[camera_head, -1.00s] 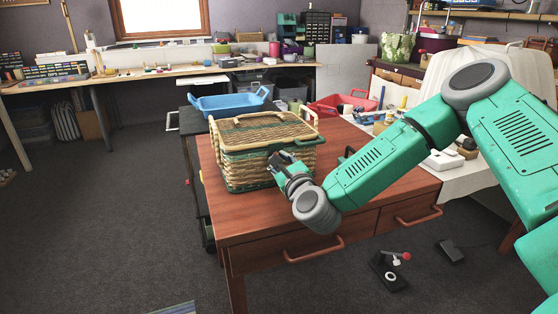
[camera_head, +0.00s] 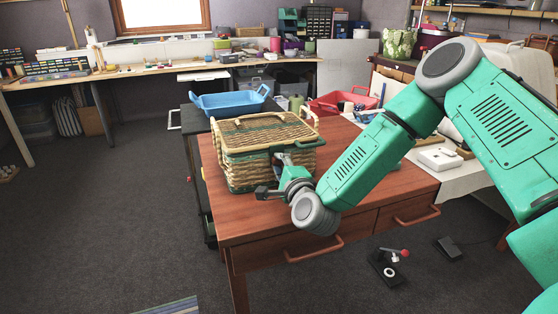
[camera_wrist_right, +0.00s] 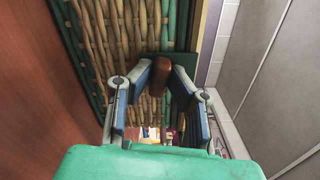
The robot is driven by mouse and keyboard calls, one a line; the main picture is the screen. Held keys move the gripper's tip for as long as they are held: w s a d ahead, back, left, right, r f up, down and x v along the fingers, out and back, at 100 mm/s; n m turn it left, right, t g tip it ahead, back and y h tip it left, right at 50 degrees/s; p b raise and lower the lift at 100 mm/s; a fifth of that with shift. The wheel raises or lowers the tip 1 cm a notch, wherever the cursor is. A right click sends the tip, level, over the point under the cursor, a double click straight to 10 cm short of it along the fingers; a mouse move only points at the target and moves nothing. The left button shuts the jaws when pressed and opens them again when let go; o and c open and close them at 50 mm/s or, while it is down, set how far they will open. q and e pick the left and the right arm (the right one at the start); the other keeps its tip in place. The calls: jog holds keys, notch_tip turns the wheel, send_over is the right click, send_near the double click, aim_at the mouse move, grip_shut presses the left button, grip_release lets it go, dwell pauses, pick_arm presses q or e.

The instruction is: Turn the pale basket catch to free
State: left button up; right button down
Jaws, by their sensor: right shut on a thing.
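The pale wicker basket (camera_head: 255,160) with green trim stands on the wooden table, its lid down. My right gripper (camera_head: 275,176) is at the basket's front, low on the near right side. In the right wrist view the gripper (camera_wrist_right: 158,77) has its two fingers on either side of a brown catch (camera_wrist_right: 154,75), shut on it, against the woven wall. The wicker (camera_wrist_right: 104,45) fills the background behind it. In the head view the catch is hidden by the gripper. My left gripper is not in view.
The wooden table (camera_head: 226,216) is bare left of and in front of the basket. A blue bin (camera_head: 232,103) stands behind the basket and a red tray (camera_head: 328,106) behind it to the right. A white cloth-covered surface with small items adjoins at the right.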

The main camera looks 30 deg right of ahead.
jog(key=shift+s+f+n+p, duration=0.1)
jog(key=shift+f+n+p, duration=0.25)
jog(key=shift+n, duration=0.85)
jog(key=c, duration=1.5)
grip_release()
jog(key=shift+d, duration=0.1)
jog(key=shift+c, duration=0.2)
jog(key=shift+r, duration=0.1)
jog(key=v, duration=1.1)
jog(key=shift+s, duration=0.4)
